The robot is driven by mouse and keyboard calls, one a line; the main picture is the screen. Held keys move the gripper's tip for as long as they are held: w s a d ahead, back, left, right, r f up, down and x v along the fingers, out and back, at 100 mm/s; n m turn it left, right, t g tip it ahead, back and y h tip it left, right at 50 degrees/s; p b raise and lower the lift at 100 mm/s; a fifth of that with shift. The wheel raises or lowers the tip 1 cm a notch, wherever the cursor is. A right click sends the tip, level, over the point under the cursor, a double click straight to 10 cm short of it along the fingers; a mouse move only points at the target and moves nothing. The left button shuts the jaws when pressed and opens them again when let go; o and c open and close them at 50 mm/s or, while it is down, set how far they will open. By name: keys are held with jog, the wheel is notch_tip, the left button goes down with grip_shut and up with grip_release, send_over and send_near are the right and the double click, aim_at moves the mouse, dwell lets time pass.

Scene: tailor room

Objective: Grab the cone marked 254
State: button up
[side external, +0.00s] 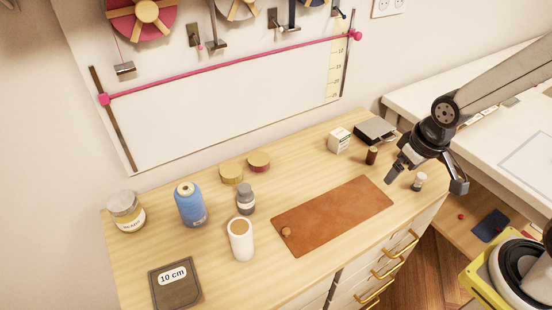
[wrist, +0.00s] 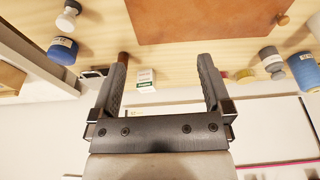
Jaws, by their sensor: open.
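My gripper (side external: 426,180) is open above the right end of the wooden table, with nothing between its fingers (wrist: 163,72) in the wrist view. A dark blue thread cone (wrist: 62,50) with a pale label lies left of the fingers in the wrist view; its number is too small to read surely. I cannot make it out in the side view, where my gripper may cover it. A lighter blue cone (side external: 190,204) stands upright at the table's left; it also shows at the wrist view's right edge (wrist: 306,70). Its label is unreadable, so I cannot tell which is 254.
A small white-and-dark spool (side external: 418,182), a brown spool (side external: 371,155) and a white box (side external: 339,139) stand near my gripper. A leather piece (side external: 333,216) lies mid-table. A white cylinder (side external: 241,240), grey bottle (side external: 246,200) and jar (side external: 125,211) stand left.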

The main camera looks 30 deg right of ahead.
jog(key=shift+w, duration=0.1)
jog(key=w+a+n+t, duration=0.3)
jog(key=w+a, duration=0.3)
jog(key=w, duration=0.5)
jog(key=n+t+y, duration=0.2)
jog(key=n+y, duration=0.6)
jog(key=y, duration=0.3)
send_near(198, 190)
jog(key=x, duration=0.5)
jog(key=shift+s+a+f, duration=0.1)
jog(key=shift+f, duration=0.05)
jog(key=shift+x, duration=1.3)
jog(key=shift+x, duration=2.6)
jog(key=shift+c, duration=0.2)
